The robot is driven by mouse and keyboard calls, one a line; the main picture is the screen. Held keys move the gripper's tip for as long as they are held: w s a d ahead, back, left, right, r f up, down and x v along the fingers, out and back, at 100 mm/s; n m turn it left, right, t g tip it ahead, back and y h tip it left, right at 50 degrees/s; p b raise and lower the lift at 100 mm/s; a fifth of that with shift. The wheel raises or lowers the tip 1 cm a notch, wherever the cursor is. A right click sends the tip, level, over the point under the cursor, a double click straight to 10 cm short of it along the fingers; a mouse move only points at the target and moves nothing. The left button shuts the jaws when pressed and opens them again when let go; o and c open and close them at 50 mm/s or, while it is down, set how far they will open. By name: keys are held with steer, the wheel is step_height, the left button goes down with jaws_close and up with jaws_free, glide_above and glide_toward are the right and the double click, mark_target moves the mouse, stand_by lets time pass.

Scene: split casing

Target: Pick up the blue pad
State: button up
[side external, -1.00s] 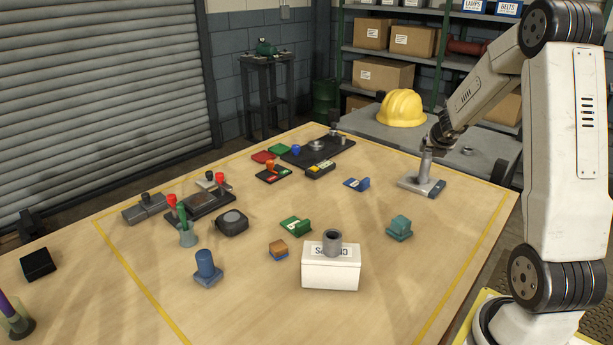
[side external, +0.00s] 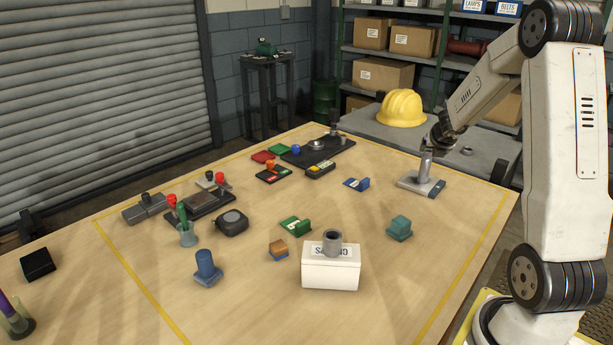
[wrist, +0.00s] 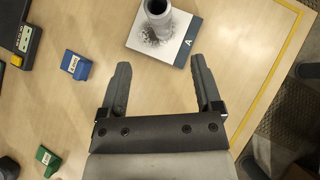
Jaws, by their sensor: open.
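A small blue piece with a white label (side external: 357,184) lies on the table, left of a grey plate. It fits the name blue pad best; it also shows at the left in the wrist view (wrist: 76,65). My gripper (wrist: 160,62) is open and empty, with its two dark fingers apart. In the wrist view the blue piece is outside the fingers, to their left. In the side view the arm's end is behind the grey plate's post, and the fingers are hard to make out.
The grey plate with an upright round post (side external: 421,186) stands close ahead of my fingers (wrist: 185,40). A teal block (side external: 399,228), a green labelled piece (side external: 296,226) and a white box (side external: 331,273) stand nearer the side camera. A black and yellow device (side external: 320,169) lies left of the blue piece.

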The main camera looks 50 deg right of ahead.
mark_target(206, 266)
steer(key=shift+o, duration=0.7)
